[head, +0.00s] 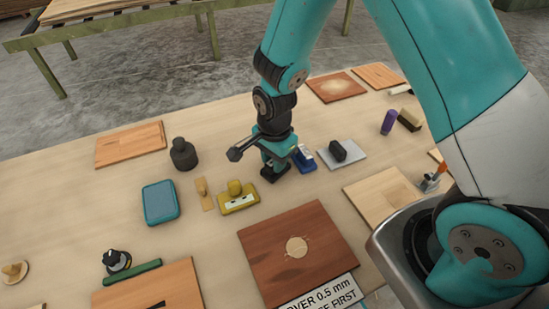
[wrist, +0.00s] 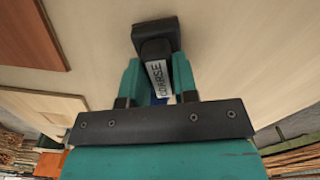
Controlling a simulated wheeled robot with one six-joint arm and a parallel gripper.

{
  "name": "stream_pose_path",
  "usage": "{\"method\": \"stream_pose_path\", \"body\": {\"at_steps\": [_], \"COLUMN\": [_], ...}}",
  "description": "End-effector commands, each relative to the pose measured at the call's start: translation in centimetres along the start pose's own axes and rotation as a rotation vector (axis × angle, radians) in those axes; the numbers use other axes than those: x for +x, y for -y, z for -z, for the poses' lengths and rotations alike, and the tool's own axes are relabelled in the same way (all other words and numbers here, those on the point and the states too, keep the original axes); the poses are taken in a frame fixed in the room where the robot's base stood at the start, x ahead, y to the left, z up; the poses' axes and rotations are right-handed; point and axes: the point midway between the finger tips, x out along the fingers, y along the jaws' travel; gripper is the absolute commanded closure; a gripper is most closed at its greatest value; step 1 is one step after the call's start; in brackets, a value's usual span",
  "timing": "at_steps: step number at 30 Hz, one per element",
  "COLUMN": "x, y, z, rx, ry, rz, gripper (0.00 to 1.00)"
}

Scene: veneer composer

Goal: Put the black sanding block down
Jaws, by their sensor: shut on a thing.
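My gripper (head: 272,168) points down over the middle of the table. In the wrist view my gripper (wrist: 158,85) is shut on the black sanding block (wrist: 155,38), its two teal fingers on either side of the block's raised part. A pale label reading "COARSE" shows between the fingers. In the head view the black sanding block (head: 269,177) shows only as a dark patch low at the fingertips, mostly hidden. It is close to the tabletop; I cannot tell whether it touches.
A yellow block (head: 240,204) stands left of my gripper and a blue block (head: 304,163) close to its right.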

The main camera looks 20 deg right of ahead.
Motion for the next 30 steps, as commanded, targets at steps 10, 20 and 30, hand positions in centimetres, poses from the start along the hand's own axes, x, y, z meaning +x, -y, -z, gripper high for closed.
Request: {"method": "stream_pose_path", "body": {"at_steps": [10,20,30], "x": [0.2,-1.5,-8.8], "y": [0.0,0.1,0.1], "z": [0.0,0.0,0.0], "rx": [0.000,0.000,0.000], "ry": [0.000,0.000,-0.001], "rz": [0.000,0.004,0.006], "gripper": [0.47,0.47,0.47]}}
